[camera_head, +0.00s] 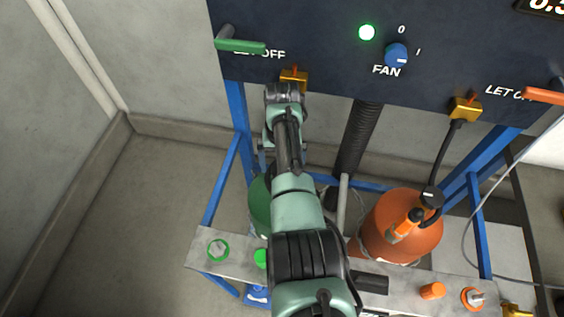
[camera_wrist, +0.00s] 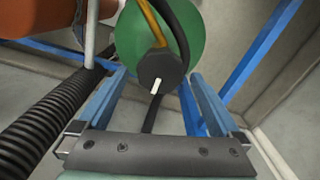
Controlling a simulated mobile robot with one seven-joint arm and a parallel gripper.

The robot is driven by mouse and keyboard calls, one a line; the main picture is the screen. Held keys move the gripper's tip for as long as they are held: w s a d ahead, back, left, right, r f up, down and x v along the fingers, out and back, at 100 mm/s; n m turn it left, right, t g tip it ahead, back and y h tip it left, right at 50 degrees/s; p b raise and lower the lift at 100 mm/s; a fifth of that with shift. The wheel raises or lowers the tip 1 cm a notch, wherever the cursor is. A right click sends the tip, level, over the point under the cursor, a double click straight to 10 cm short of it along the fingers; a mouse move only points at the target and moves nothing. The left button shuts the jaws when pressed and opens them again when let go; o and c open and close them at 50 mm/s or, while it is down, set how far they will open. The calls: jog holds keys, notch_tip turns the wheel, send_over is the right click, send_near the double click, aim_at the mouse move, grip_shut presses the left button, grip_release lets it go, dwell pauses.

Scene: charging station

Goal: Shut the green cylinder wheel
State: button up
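The green cylinder (camera_head: 258,205) stands in the blue frame, mostly hidden behind my arm in the head view. In the wrist view the green cylinder (camera_wrist: 190,25) fills the top middle. Its round black wheel (camera_wrist: 162,72) with a white mark faces the camera. My gripper (camera_wrist: 158,78) is open, with one blue finger on each side of the wheel in the picture. I see no finger touching the wheel, and I cannot tell the remaining depth. The gripper and the wheel are hidden in the head view.
An orange cylinder (camera_head: 400,230) stands to the right. A ribbed black hose (camera_wrist: 45,115) runs close left of the fingers. Blue frame bars (camera_wrist: 255,55) surround the space. The dark panel (camera_head: 320,45) has a green handle (camera_head: 240,46), a lit green lamp (camera_head: 367,32) and a FAN knob (camera_head: 396,54).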

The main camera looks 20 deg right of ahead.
notch_tip(320, 180, up, 13)
jog(key=shift+p, duration=0.35)
dwell(0.7)
jog(key=w+a+r+n+t+h, duration=0.1)
jog(key=w+a+r+n+t, duration=0.1)
jog(key=w+a+r+t, duration=0.45)
jog(key=s+a+r+n+t, duration=0.1)
jog(key=a+r+t, duration=0.25)
jog(key=r, duration=0.35)
jog(key=s+a+r+t, duration=0.1)
jog(key=a+r+t, duration=0.25)
jog(key=r, duration=0.45)
jog(key=s+a+r+t, duration=0.1)
jog(key=s+r+t, duration=0.3)
jog(key=r, duration=0.7)
jog(key=s+a+r+t, duration=0.1)
jog(key=s+r+t, duration=0.4)
jog(key=r, duration=0.6)
jog(key=s+r+n+t+y, duration=0.1)
jog(key=s+r+t, duration=0.4)
jog(key=s+r, duration=0.3)
notch_tip(320, 180, up, 3)
jog(key=shift+s+a, duration=0.15)
jog(key=shift+a, duration=0.25)
